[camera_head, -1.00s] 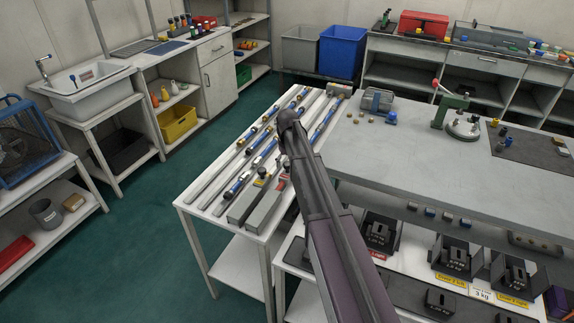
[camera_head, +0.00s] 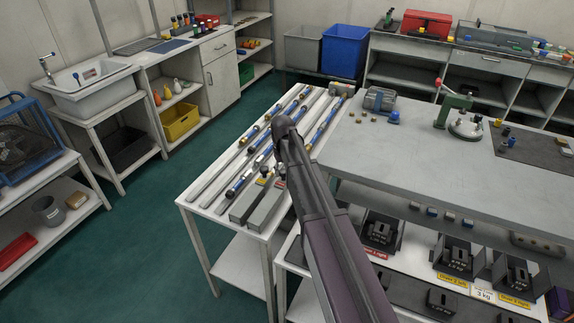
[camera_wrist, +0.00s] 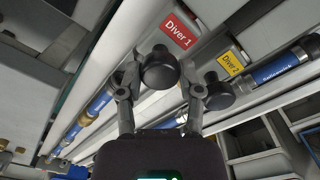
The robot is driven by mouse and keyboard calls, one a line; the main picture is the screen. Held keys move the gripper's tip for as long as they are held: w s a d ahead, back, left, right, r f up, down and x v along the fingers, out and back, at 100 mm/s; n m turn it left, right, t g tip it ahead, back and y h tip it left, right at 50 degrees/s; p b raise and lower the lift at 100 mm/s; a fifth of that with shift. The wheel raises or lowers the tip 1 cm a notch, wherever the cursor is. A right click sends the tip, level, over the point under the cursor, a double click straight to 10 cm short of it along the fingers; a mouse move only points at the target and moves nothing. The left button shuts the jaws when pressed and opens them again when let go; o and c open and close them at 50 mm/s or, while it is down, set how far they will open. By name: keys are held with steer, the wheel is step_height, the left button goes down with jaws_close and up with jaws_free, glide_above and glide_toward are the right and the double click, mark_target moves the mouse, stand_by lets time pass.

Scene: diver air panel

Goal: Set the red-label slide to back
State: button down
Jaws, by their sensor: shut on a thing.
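In the wrist view, the red label "Diver 1" (camera_wrist: 181,31) sits on a pale rail, with a round black slide knob (camera_wrist: 160,68) beside it. My gripper (camera_wrist: 162,82) is shut on this knob, one finger on each side. A yellow label "Diver 2" (camera_wrist: 232,62) marks the neighbouring slide, whose black knob (camera_wrist: 218,92) stands just right of my right finger. In the head view, the yellow-label slide's knob (camera_head: 265,170) shows on the white side table (camera_head: 196,212). My arm covers much of the red-label slide there, and my fingers are hidden or too small to tell.
Blue-sleeved tubes (camera_head: 240,183) lie along the side table, left of the slides. A grey workbench (camera_head: 430,165) stands to the right, with black boxes (camera_head: 380,232) on a lower shelf. Green floor (camera_head: 120,240) is free on the left.

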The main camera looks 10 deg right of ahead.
steer(key=shift+s+a, duration=0.15)
steer(key=shift+s, duration=0.15)
steer(key=shift+c, duration=1.3)
jaws_free()
steer(key=shift+w, duration=0.1)
steer(key=s+d+r+m+p, duration=0.1)
steer(key=s, duration=1.1)
steer(key=s+d+r+p, duration=0.1)
steer(key=s+d, duration=0.1)
steer(key=s, duration=1)
steer(key=shift+s+d+r+m, duration=0.15)
steer(key=shift+s+r+m, duration=0.1)
steer(key=shift+m, duration=0.15)
